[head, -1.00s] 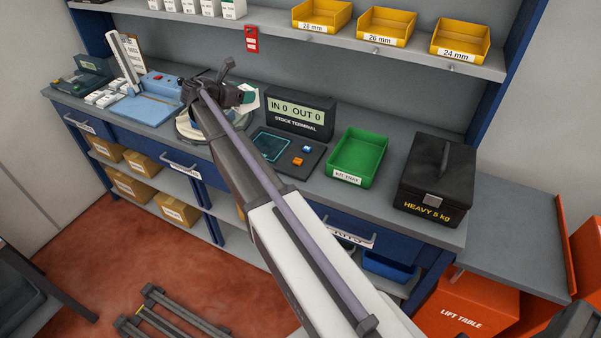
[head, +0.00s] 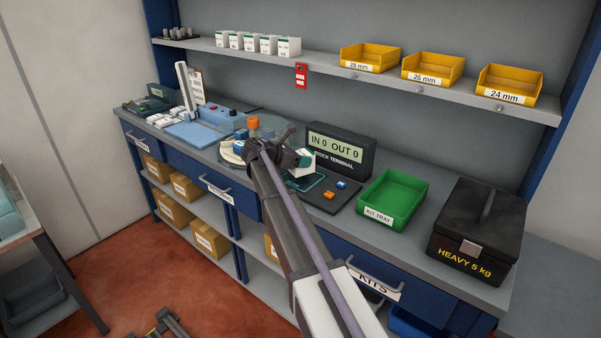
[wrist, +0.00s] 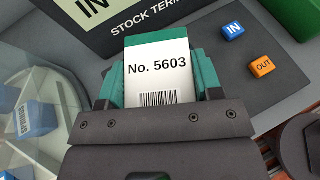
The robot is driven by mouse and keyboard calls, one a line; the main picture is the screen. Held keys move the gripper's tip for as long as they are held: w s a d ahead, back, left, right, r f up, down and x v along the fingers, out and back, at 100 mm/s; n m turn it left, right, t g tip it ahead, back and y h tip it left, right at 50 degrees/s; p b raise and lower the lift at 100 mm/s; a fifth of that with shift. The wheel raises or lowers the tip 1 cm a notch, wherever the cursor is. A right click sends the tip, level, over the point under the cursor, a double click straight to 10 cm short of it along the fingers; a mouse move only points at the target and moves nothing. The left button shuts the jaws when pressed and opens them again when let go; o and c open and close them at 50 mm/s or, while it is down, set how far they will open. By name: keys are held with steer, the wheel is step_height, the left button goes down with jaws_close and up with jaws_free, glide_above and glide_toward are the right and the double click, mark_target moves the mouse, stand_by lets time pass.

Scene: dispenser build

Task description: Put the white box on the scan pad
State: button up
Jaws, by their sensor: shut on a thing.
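The white box (wrist: 157,60), labelled "No. 5603" with a barcode, is held between the green-tipped fingers of my gripper (wrist: 160,80). In the head view the box (head: 304,160) is small and partly covered by my gripper (head: 299,164). The scan pad (head: 313,184), a dark square with a teal outline, lies on the bench in front of the stock terminal (head: 340,150). The box appears over the pad's back left part; its height above it is unclear. In the wrist view my gripper and the box hide the pad outline.
A blue IN button (head: 342,184) and an orange OUT button (head: 328,195) sit right of the pad. A green kit tray (head: 372,213) and a black heavy case (head: 470,253) stand farther right. A round turntable (head: 230,158) with items is left of my gripper.

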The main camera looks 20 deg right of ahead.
step_height(320, 180, down, 3)
steer(key=shift+r+b, duration=0.1)
steer(key=shift+b, duration=0.6)
steer(key=shift+r, duration=0.2)
steer(key=shift+f, duration=0.2)
steer(key=o, duration=1)
steer(key=shift+o, duration=0.2)
steer(key=shift+r+p, duration=0.25)
steer(key=shift+p, duration=0.05)
steer(key=w+p+v, duration=0.1)
steer(key=p+v, duration=0.3)
steer(key=v, duration=0.7)
steer(key=s+a+f+m+y, duration=0.3)
steer(key=s+m, duration=0.3)
steer(key=s, duration=0.5)
steer(key=s+a+f+m+y+p, duration=0.1)
steer(key=s+a+f+m+y, duration=0.2)
steer(key=s, duration=0.9)
steer(key=s+a+f+m+g+y, duration=0.1)
steer(key=s+a+f+m+y, duration=0.2)
steer(key=s+a+m+y, duration=0.3)
steer(key=shift+s+a+m+y+p, duration=0.35)
steer(key=shift+s+m+y, duration=0.35)
steer(key=shift+s+m, duration=1.7)
